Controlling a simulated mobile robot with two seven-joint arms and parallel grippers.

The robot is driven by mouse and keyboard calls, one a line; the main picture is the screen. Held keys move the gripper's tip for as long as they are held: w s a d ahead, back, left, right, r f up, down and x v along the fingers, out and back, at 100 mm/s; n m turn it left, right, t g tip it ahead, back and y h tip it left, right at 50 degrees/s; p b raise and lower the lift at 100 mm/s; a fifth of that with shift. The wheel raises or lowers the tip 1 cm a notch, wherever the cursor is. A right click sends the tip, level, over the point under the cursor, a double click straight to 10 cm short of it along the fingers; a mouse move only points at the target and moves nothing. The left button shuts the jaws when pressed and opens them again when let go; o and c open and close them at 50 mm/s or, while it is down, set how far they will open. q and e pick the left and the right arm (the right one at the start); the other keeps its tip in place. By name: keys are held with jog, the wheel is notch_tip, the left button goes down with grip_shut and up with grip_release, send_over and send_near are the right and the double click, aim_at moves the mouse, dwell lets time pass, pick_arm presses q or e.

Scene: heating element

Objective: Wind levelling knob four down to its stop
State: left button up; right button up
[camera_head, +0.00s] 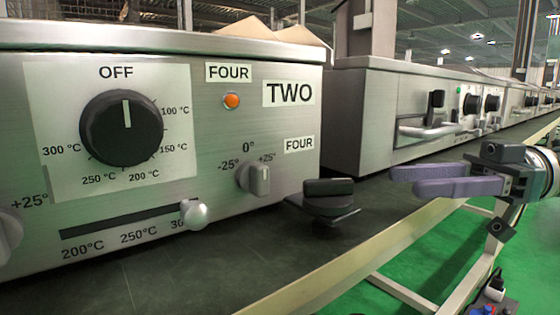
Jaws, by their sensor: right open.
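A black winged knob (322,200) with a wide dark base stands on the dark bench top at the right corner of the unit labelled TWO (288,93). A small FOUR label (299,144) is on the panel above it. I cannot tell how far the knob is wound. A small metal knob (258,180) with a -25° to +25° scale is left of that label. My right gripper (403,180) is open and empty, with purple fingers pointing left. It is to the right of the black knob, apart from it. My left gripper is out of view.
The unit carries a large black OFF dial (123,128), an orange lamp (231,100) and a slider knob (194,214). A second metal unit with a bar handle (428,132) stands behind. The dark bench top (190,262) is clear in front, ending at a pale edge.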

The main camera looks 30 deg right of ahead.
jog(key=shift+s+d, duration=0.3)
jog(key=shift+d, duration=0.3)
